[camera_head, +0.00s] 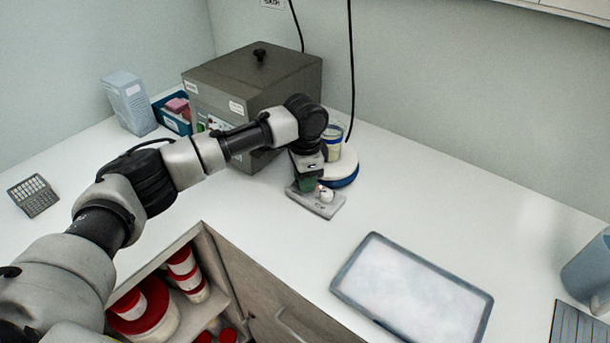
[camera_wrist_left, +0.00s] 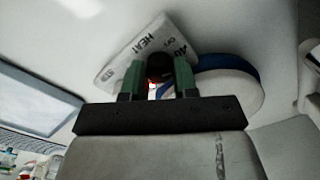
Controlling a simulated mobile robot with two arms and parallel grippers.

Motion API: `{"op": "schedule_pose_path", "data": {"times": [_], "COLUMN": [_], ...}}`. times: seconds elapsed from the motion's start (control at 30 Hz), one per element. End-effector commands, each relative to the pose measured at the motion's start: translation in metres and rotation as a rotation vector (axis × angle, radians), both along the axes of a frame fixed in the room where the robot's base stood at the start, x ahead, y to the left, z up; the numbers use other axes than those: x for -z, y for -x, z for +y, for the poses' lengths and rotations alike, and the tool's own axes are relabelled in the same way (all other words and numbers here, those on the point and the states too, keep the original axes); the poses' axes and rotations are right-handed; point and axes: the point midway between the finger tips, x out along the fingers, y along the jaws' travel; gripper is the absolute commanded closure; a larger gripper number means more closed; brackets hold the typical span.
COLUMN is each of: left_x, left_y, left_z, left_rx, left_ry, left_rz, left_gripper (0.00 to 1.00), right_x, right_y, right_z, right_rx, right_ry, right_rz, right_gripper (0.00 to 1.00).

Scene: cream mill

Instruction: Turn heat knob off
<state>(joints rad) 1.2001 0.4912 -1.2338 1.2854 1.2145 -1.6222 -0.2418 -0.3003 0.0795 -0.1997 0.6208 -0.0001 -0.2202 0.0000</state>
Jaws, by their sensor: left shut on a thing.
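The heat knob (camera_wrist_left: 158,68) is a small round part on a flat pale control plate (camera_wrist_left: 112,78), which carries printed words including "HEAT". In the head view the plate (camera_head: 328,212) lies on the white counter, and a pale part of the knob (camera_head: 326,195) shows. My left gripper (camera_wrist_left: 158,80) reaches down over the plate, its two green fingers on either side of the knob, shut on it. It also shows in the head view (camera_head: 312,188). The knob's pointer and exact setting cannot be made out. My right gripper is not in view.
A round white plate with a blue rim (camera_head: 345,172), bearing a small jar (camera_head: 333,142), stands close behind the gripper. A large grey box (camera_head: 250,75) is behind my arm. A tray (camera_head: 410,290) lies at front right. An open drawer (camera_head: 205,300) holds red-lidded jars.

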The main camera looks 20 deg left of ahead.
Motion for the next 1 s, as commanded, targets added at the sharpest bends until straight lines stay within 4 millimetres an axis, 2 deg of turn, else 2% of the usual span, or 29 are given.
{"op": "schedule_pose_path", "data": {"times": [0.27, 0.6, 1.0], "left_x": [-0.007, -0.008, -0.004], "left_y": [0.001, 0.000, 0.000], "left_z": [-0.001, -0.001, 0.000], "left_rx": [-0.141, -0.447, -0.758], "left_ry": [0.002, 0.002, 0.001], "left_rz": [0.005, 0.006, 0.003], "left_gripper": [0.95, 0.95, 0.95], "right_x": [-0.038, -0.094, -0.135], "right_y": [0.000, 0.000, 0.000], "right_z": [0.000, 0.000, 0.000], "right_rx": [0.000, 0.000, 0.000], "right_ry": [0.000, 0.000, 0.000], "right_rz": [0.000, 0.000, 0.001], "right_gripper": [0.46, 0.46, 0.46]}}
